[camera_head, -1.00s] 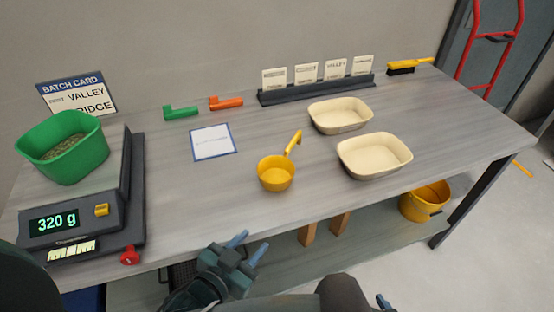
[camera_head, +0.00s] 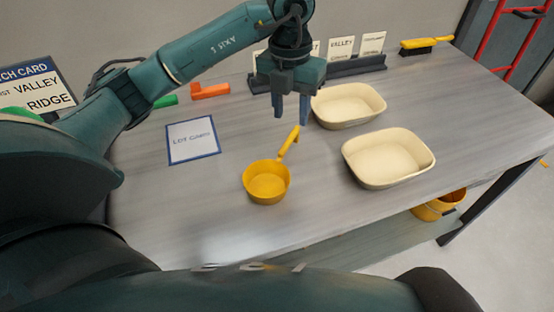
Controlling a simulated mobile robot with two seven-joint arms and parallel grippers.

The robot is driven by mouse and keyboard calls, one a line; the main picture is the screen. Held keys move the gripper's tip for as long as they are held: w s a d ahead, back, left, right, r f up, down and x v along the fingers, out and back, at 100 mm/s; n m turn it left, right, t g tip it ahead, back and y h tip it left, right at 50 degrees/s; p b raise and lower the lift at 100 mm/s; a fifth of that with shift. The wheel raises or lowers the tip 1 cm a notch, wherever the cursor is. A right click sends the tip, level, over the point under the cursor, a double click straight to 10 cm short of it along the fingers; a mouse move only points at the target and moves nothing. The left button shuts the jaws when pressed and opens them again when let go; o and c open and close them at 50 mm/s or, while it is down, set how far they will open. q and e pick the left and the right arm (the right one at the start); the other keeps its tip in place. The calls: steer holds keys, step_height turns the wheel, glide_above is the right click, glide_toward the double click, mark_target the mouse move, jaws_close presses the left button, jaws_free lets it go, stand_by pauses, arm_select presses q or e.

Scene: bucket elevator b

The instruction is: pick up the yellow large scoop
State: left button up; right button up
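The yellow large scoop (camera_head: 266,184) sits upright on the grey table, its round bowl toward the front. Its handle (camera_head: 289,143) rises toward the back right and ends in a hook. My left gripper (camera_head: 291,112) is above and just behind the handle's end, pointing down. Its two blue fingers are apart, with nothing seen between them. The handle's tip is just below the fingers, and I see no contact. My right gripper is not in view.
Two cream trays (camera_head: 350,106) (camera_head: 388,158) stand to the right of the scoop. A blue-edged lot card (camera_head: 193,141) lies to the left. Orange (camera_head: 210,91) and green (camera_head: 165,101) tools lie behind, beside a dark card rack (camera_head: 345,68). The front table is clear.

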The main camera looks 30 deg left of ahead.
arm_select(q)
glide_above(285, 146)
steer(key=shift+y, duration=0.3)
steer(key=f, duration=0.6)
steer(key=shift+s+f, duration=0.2)
steer(key=shift+f, duration=0.1)
steer(key=shift+w+f+p, duration=0.15)
steer(key=shift+f+p, duration=0.35)
steer(key=shift+f, duration=2.4)
steer(key=shift+c, duration=0.4)
jaws_close()
